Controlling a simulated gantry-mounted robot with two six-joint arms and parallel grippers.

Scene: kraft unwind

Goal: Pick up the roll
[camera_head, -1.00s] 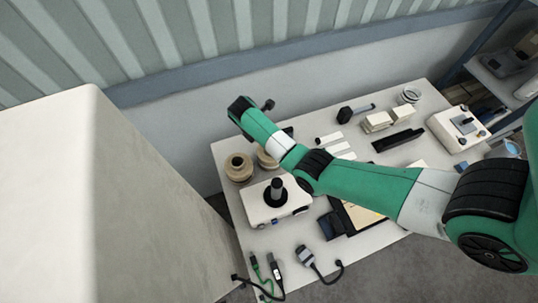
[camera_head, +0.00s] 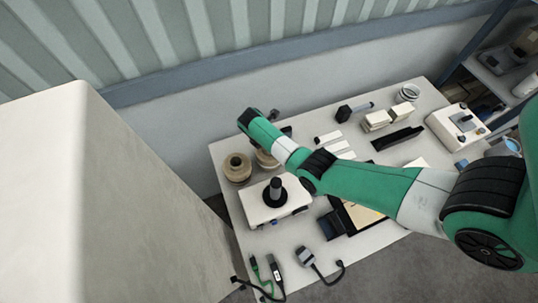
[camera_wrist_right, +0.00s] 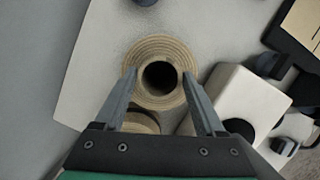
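In the right wrist view a tan, ring-shaped roll (camera_wrist_right: 158,46) with a dark round core lies between the fingers of my right gripper (camera_wrist_right: 159,78). The fingers are open, one on each side of the roll; I cannot tell whether they touch it. A second tan roll (camera_wrist_right: 140,124) shows partly below it. In the head view one roll (camera_head: 237,169) stands at the table's left end, and another (camera_head: 266,159) is partly hidden by my right arm. The right fingers are not clear in the head view. My left gripper is not in view.
A white device (camera_head: 262,209) with a black spindle stands close to the rolls. Cables and plugs (camera_head: 305,257) lie at the table's front edge. A large pale block (camera_head: 130,190) is left of the table (camera_head: 230,205). Boxes and another device (camera_head: 455,126) stand farther right.

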